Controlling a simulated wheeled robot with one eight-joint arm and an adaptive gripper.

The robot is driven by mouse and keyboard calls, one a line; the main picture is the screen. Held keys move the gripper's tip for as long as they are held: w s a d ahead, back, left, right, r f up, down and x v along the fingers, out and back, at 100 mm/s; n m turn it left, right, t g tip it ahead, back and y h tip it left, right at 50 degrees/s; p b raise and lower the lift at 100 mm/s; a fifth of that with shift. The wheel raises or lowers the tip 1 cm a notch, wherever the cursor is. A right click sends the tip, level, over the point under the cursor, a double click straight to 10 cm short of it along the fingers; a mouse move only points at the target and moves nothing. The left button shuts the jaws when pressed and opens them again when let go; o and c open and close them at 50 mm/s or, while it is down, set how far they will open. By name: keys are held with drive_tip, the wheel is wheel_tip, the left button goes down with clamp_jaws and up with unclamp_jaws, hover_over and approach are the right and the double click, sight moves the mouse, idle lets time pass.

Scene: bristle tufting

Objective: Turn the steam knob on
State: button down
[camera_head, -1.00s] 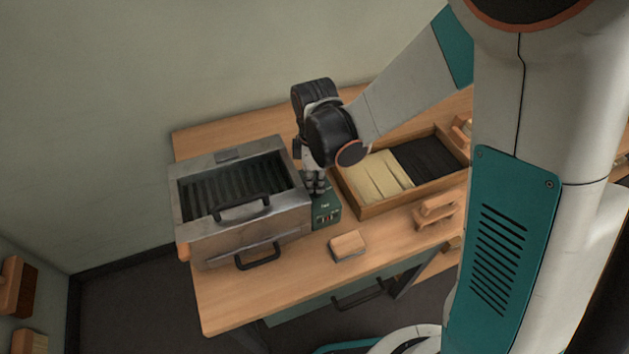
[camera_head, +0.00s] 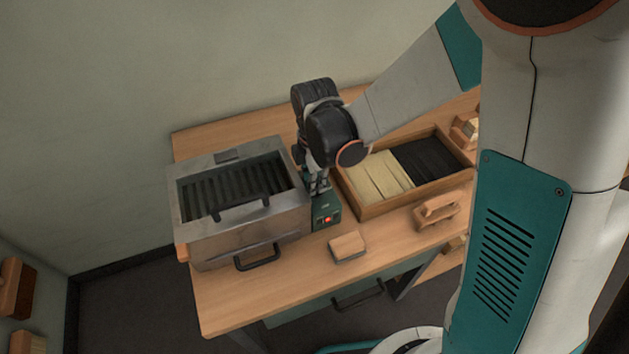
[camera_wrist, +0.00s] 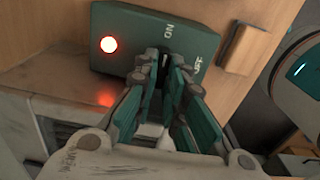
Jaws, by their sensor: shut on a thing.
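A small dark green control box (camera_head: 326,207) stands on the bench beside the metal steam box (camera_head: 285,220). It also shows in the wrist view (camera_wrist: 185,22), with "ON" lettering and a glowing red light (camera_wrist: 108,44). The red light also shows in the head view (camera_head: 327,220). My gripper (camera_wrist: 165,62) is over the face of the green box, its fingers close together and shut on the knob. The knob itself is hidden between the fingertips, so its turn angle cannot be read. In the head view my gripper (camera_head: 319,187) is just behind and above the box.
The steam box has a slotted opening and black handles. A wooden tray (camera_head: 369,210) of pale and black bristles stands to the right. A wooden block (camera_head: 347,244) lies in front of the green box, and a wooden brush piece (camera_head: 436,211) lies farther right. The front bench strip is mostly clear.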

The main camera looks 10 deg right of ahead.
drive_tip(key=c, duration=1.9)
unclamp_jaws()
drive_tip(key=shift+c, duration=0.2)
drive_tip(key=shift+r, duration=0.1)
wheel_tip(320, 180, up, 7)
drive_tip(key=shift+r, duration=0.2)
